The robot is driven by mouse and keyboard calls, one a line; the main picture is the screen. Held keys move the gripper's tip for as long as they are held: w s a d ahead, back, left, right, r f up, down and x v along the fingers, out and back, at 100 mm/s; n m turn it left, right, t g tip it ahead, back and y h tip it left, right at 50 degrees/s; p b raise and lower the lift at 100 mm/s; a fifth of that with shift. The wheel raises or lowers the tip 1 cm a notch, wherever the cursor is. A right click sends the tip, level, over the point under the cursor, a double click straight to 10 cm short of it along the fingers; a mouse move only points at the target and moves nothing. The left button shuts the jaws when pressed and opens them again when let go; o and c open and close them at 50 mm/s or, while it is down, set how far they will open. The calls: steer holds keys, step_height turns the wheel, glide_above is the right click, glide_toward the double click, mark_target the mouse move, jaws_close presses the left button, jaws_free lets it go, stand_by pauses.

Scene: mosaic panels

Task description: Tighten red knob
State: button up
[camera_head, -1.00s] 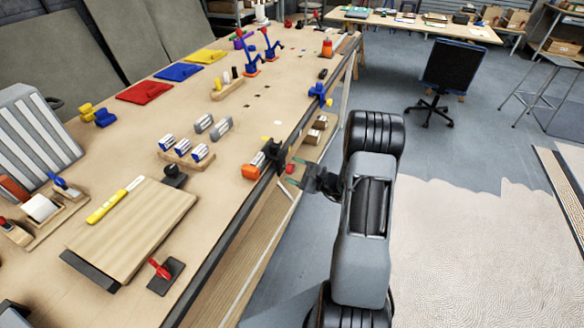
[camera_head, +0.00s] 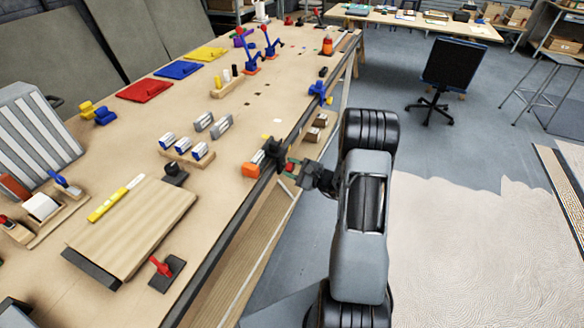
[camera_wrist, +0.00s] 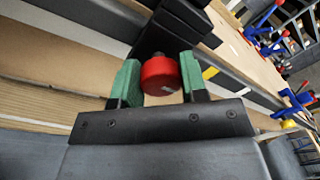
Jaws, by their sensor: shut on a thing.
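The red knob (camera_wrist: 160,76) is a round red cylinder on the end of a black fixture at the workbench's edge. In the head view, the knob (camera_head: 289,166) shows small beside the black fixture (camera_head: 273,152). My gripper (camera_wrist: 158,80) has a green-padded finger on each side of the knob and is shut on it. In the head view, my gripper (camera_head: 298,172) reaches from the right to the bench edge. The pads hide parts of the knob's sides.
The workbench (camera_head: 235,215) runs along the left. A blue clamp (camera_head: 317,91) sits farther along the edge. A red-handled lever (camera_head: 160,267) is near the front. The floor at right is free around a black chair (camera_head: 447,75).

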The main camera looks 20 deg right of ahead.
steer(key=shift+m, duration=0.3)
steer(key=shift+c, duration=0.3)
steer(key=m, duration=0.4)
steer(key=shift+r+g, duration=0.1)
steer(key=shift+g, duration=0.2)
steer(key=m+p, duration=0.2)
steer(key=m, duration=0.4)
steer(key=shift+g, duration=0.3)
steer(key=m+p, duration=0.1)
steer(key=m, duration=0.2)
steer(key=m+g+p, duration=0.1)
steer(key=m+p, duration=0.1)
steer(key=m, duration=0.1)
steer(key=shift+d+y, duration=0.1)
steer(key=shift+y, duration=0.2)
steer(key=m+p, duration=0.2)
steer(key=m, duration=0.3)
steer(key=shift+y, duration=0.3)
steer(key=shift+m, duration=0.4)
steer(key=o, duration=0.9)
